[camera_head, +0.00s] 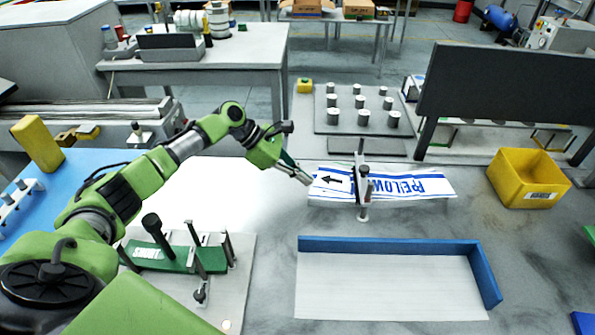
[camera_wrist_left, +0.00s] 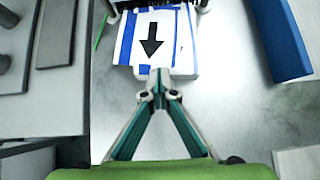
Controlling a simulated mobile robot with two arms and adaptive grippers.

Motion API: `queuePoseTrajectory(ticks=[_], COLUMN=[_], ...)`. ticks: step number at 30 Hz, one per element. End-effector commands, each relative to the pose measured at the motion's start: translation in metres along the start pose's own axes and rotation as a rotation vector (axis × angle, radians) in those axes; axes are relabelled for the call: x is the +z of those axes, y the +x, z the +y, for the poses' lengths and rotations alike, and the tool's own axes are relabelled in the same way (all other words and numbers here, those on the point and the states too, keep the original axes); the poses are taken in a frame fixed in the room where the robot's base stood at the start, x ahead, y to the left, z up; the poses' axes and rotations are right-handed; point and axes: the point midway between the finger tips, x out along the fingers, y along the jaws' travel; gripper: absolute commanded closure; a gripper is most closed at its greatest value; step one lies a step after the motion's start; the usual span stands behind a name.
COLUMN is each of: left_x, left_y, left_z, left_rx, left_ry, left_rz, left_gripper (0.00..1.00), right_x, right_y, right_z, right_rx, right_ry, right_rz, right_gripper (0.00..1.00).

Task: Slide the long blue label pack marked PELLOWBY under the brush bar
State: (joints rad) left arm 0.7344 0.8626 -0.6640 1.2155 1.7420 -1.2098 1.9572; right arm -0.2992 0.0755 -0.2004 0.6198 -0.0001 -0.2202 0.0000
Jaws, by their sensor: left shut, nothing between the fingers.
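The long white pack with blue stripes and blue lettering (camera_head: 415,186) lies across the bench in the middle of the head view. Its lettering reads upside down, and only part of the name can be made out. A black arrow on its left end points left. A narrow upright bar fixture (camera_head: 362,185) crosses over the pack, with pack showing on both sides. My left gripper (camera_head: 306,181) is shut and empty at the pack's left end. In the left wrist view the closed fingertips (camera_wrist_left: 158,88) meet at the edge of the arrow end (camera_wrist_left: 150,50); contact is unclear.
A white tray with a blue rim (camera_head: 390,246) lies in front of the pack. A yellow bin (camera_head: 528,180) stands right, below a dark panel (camera_head: 500,85). A plate with several pegs (camera_head: 345,122) lies behind. A green pack in a fixture (camera_head: 180,258) is at front left.

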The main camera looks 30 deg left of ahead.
Motion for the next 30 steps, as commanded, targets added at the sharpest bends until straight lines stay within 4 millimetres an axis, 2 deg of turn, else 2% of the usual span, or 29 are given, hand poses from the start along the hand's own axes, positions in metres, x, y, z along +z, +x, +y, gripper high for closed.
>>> queuePoseTrajectory(ticks=[1, 10, 16, 30], left_x=[0.012, 0.047, 0.055, 0.053], left_y=[0.001, 0.041, 0.057, 0.057], left_z=[-0.002, -0.004, -0.004, -0.004], left_rx=[-0.006, -0.009, -0.008, -0.008], left_ry=[-0.001, 0.000, 0.000, -0.001], left_rz=[-0.003, -0.004, 0.001, 0.004], left_gripper=[1.00, 1.00, 1.00, 1.00], right_x=[-0.001, -0.004, -0.004, -0.004], right_y=[-0.017, -0.055, -0.061, -0.063], right_z=[0.000, 0.003, 0.005, 0.007], right_rx=[0.000, 0.002, 0.005, 0.007], right_ry=[0.000, -0.001, -0.003, -0.003], right_rz=[-0.001, -0.002, -0.003, -0.002], right_gripper=[0.07, 0.07, 0.07, 0.07])
